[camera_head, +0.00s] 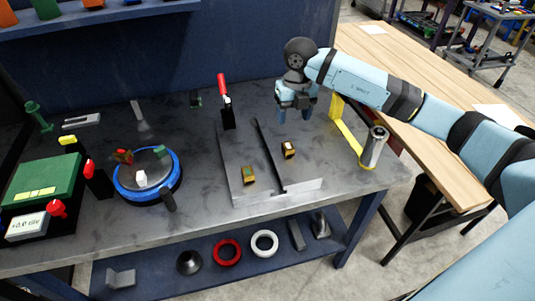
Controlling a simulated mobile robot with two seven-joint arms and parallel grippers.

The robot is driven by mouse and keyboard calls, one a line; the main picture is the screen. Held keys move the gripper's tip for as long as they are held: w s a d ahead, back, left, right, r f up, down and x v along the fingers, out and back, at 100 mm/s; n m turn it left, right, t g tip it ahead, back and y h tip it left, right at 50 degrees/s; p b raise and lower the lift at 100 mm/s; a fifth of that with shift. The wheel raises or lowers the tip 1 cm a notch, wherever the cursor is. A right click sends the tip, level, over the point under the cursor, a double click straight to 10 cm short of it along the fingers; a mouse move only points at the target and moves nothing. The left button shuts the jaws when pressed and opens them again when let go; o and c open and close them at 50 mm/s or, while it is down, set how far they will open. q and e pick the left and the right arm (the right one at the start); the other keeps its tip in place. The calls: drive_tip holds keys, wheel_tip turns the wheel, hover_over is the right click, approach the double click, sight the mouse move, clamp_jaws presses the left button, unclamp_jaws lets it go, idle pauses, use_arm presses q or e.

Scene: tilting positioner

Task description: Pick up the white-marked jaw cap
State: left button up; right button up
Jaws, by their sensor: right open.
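The white-marked jaw cap (288,151) is a small brownish block with a white patch on top. It sits on the grey plate (232,152), right of the dark upright divider (268,152). A similar brownish cap (248,176) with a yellowish mark sits left of the divider, nearer the front. My right gripper (295,116) points down above the back right of the plate, behind the white-marked cap in the picture. Its blue fingers are apart with nothing between them, and it is clear of the cap. My left gripper is not in view.
A red-handled clamp (226,103) stands at the plate's back edge. A yellow bracket (345,132) and a metal cylinder (375,147) stand to the right. A blue-rimmed round positioner (147,177) and a green box (43,180) are at left. Rings lie on the lower shelf (140,271).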

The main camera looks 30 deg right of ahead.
drive_tip(key=p, duration=0.1)
hover_over(288, 146)
drive_tip(key=s, duration=0.1)
drive_tip(key=f, duration=0.7)
drive_tip(key=shift+d+f, duration=0.2)
drive_tip(key=shift+d, duration=0.15)
drive_tip(key=shift+f, duration=0.5)
drive_tip(key=f, duration=0.3)
drive_tip(key=w+f+p, duration=0.1)
drive_tip(key=shift+a+f, duration=0.2)
drive_tip(key=shift+a, duration=0.1)
drive_tip(key=shift+f, duration=0.35)
drive_tip(key=c, duration=1)
